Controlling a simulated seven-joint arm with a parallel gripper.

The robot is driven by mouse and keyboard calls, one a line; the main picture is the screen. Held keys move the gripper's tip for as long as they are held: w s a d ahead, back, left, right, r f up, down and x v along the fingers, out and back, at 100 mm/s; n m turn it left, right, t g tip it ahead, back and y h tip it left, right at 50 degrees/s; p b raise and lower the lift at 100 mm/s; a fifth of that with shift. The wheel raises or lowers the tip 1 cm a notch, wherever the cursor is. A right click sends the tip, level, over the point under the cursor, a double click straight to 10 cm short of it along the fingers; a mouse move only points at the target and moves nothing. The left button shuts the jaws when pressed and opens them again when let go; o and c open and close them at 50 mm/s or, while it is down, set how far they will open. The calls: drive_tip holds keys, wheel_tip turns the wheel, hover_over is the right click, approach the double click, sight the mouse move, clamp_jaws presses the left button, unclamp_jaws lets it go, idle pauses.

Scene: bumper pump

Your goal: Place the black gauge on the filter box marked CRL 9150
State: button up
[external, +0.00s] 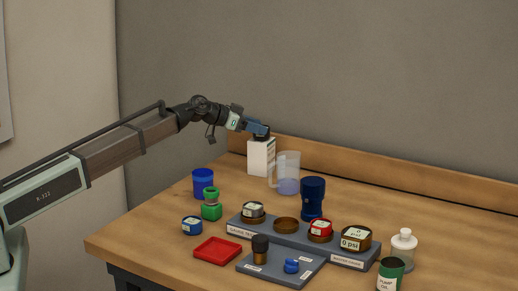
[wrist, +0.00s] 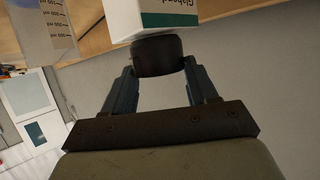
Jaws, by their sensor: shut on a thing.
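My gripper (external: 261,131) is at the back of the table, directly over a white box (external: 260,157). In the wrist view its two fingers (wrist: 158,72) are shut on a dark round thing, which looks like the black gauge (wrist: 158,55). The white box (wrist: 160,12) with a green band and printed letters lies just beyond the gauge. The gauge appears at the box's top; I cannot tell whether they touch. The box stands upright. No CRL 9150 marking is readable on it.
A clear measuring jug (external: 285,174) stands close right of the box. A gauge tray (external: 250,232) holds several gauges and an empty-looking brown seat (external: 286,224). The back right is free.

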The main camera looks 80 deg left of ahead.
drive_tip(key=o, duration=1.1)
drive_tip(key=shift+f, duration=0.15)
drive_tip(key=shift+o, duration=0.2)
drive_tip(key=shift+r, duration=0.2)
drive_tip(key=v, duration=1.2)
drive_tip(key=shift+f, duration=0.1)
